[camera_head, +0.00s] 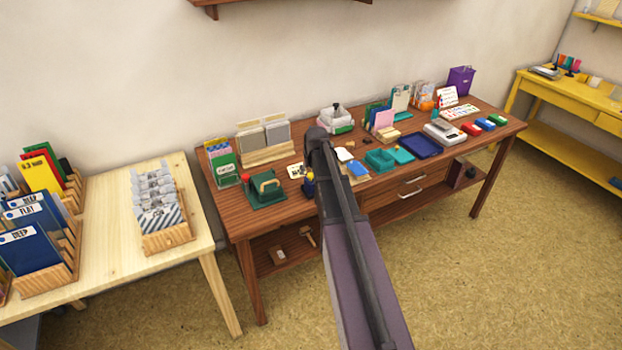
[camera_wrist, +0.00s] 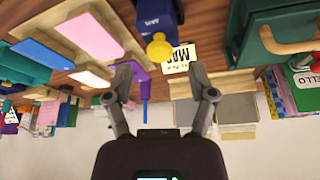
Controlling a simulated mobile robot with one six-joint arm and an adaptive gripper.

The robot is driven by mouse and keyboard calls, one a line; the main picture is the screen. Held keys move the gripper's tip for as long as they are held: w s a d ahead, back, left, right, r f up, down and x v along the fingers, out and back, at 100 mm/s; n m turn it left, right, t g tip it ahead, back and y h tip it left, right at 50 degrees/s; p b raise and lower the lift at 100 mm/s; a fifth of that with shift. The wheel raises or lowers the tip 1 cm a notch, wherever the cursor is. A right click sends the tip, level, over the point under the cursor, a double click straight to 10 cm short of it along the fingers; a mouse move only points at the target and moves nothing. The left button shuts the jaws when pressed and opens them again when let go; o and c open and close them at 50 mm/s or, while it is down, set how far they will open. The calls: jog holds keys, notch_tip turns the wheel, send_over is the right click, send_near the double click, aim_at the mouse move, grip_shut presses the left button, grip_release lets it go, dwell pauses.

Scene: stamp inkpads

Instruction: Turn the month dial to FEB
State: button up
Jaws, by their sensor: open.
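The dark blue dater (camera_wrist: 157,15) with a yellow round knob (camera_wrist: 159,47) is at the top of the wrist view, which looks upside down. Small white lettering shows on its body, too small to read surely. In the head view the dater (camera_head: 308,183) stands on the brown table, just left of my arm. My gripper (camera_wrist: 162,84) is open and empty. The knob appears between and just beyond its fingertips, apart from both. A white card (camera_wrist: 180,58) with large black letters lies behind the knob, partly covered. In the head view my arm hides the gripper fingers.
A green press (camera_head: 266,192) with a wooden handle stands left of the dater on the brown table (camera_head: 237,218). Grey blocks on a wooden rack (camera_head: 268,155) stand behind. Teal trays (camera_head: 380,160) and a dark blue tray (camera_head: 420,145) lie to the right.

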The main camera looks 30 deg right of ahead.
aim_at(311, 177)
jog(key=shift+b+x, duration=0.8)
jog(key=shift+x, duration=0.4)
grip_shut()
